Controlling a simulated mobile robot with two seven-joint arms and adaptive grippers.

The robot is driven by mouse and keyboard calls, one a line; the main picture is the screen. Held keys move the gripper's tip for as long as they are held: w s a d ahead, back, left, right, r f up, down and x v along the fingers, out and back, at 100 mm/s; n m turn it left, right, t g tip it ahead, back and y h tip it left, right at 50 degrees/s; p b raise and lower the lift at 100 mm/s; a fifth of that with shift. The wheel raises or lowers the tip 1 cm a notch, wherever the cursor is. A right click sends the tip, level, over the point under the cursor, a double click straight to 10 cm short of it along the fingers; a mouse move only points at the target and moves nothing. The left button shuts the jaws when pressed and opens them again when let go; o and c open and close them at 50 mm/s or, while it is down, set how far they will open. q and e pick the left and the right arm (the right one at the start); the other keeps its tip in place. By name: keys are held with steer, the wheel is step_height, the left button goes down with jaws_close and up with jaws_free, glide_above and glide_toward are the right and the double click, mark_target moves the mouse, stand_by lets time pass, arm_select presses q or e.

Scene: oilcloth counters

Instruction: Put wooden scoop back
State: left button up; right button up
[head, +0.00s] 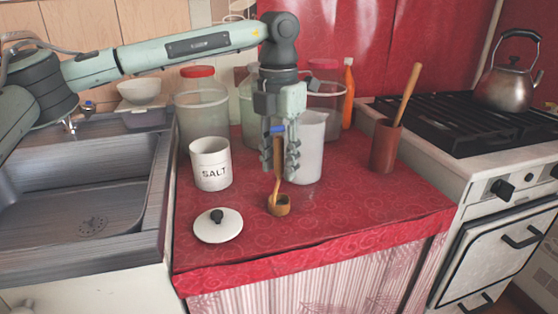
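My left gripper (280,168) points down over the red counter and is shut on the handle of the wooden scoop (279,207). The scoop hangs nearly upright below the fingers, its small brown bowl at the bottom. I cannot tell whether the bowl touches the cloth. The upper handle is partly hidden between the fingers. The white salt jar (211,165), marked SALT, stands open to the left of the scoop. Its white lid (218,226) with a black knob lies on the counter in front of it. My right gripper is not in view.
A white pitcher (309,150) stands close behind the gripper. A red-lidded glass jar (201,105), other jars and an orange bottle (347,95) are at the back. A brown utensil holder (385,147) stands at right. The counter's front right is clear.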

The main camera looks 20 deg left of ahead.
arm_select(q)
steer(key=shift+r, duration=0.1)
step_height(320, 180, up, 12)
steer(key=shift+r, duration=0.1)
stand_by(0.4)
